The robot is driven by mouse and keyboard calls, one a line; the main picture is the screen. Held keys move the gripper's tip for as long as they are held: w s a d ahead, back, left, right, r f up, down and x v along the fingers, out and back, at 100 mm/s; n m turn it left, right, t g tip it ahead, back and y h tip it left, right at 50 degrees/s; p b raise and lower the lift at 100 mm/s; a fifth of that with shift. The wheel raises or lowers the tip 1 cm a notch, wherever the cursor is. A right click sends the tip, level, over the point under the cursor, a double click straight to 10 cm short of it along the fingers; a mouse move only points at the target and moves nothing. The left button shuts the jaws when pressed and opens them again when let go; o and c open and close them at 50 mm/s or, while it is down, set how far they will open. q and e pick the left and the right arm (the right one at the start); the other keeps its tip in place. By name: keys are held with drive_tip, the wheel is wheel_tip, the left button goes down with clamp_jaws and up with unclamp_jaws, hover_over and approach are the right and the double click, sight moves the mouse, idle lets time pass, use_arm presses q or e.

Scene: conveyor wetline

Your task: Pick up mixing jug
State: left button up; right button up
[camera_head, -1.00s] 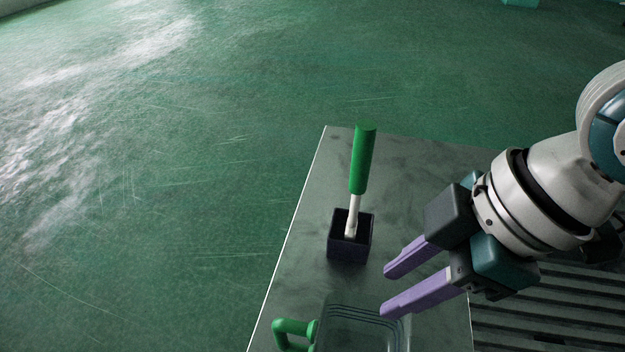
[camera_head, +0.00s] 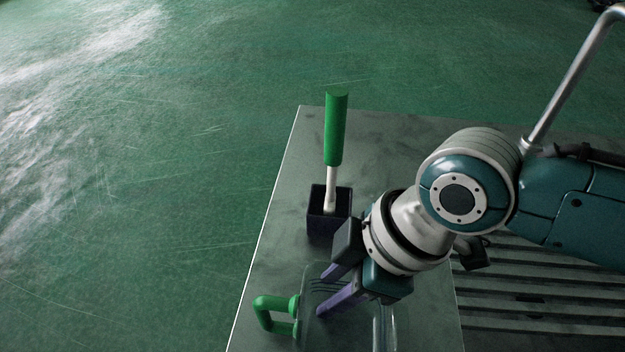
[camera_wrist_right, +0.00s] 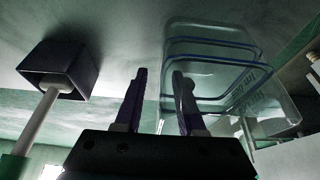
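The mixing jug is a clear, roughly rectangular vessel (camera_head: 357,338) with a green handle (camera_head: 266,318) on its left side. It stands at the bottom of the head view, partly cut off by the frame edge. The right wrist view shows the fingers (camera_wrist_right: 160,75) apart. My left gripper is not in view.
A dark square holder (camera_head: 322,222) with a green-handled white tool (camera_head: 336,130) stands just beyond the jug, close to my right gripper. It also shows in the wrist view (camera_wrist_right: 62,68). The grey table (camera_head: 285,215) ends at the left; slats (camera_head: 530,300) lie to the right.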

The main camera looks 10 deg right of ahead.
drive_tip(key=shift+c, duration=0.4)
clamp_jaws()
idle(0.9)
